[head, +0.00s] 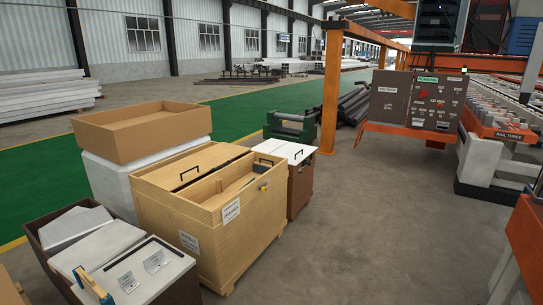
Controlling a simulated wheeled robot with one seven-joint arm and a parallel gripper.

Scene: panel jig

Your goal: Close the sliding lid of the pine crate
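The pine crate (207,235) stands on the floor left of the middle, a light wooden box with white labels on its near side. Its lid (182,178) is a flat wooden panel with a black bar handle and covers the far-left part of the top. A strip along the near-right part of the top looks uncovered, showing a recess (240,186) with wooden pieces whose details are too small to tell. A small dark and yellow item (264,186) sits at the right rim. My gripper is not in view.
Behind the crate, an open tan box (140,130) rests on a white block. A brown bin with a white lid (285,150) stands close on the right. Dark bins with white panels (130,275) crowd the near left. Grey floor (350,230) is clear to the right, before an orange post (331,92).

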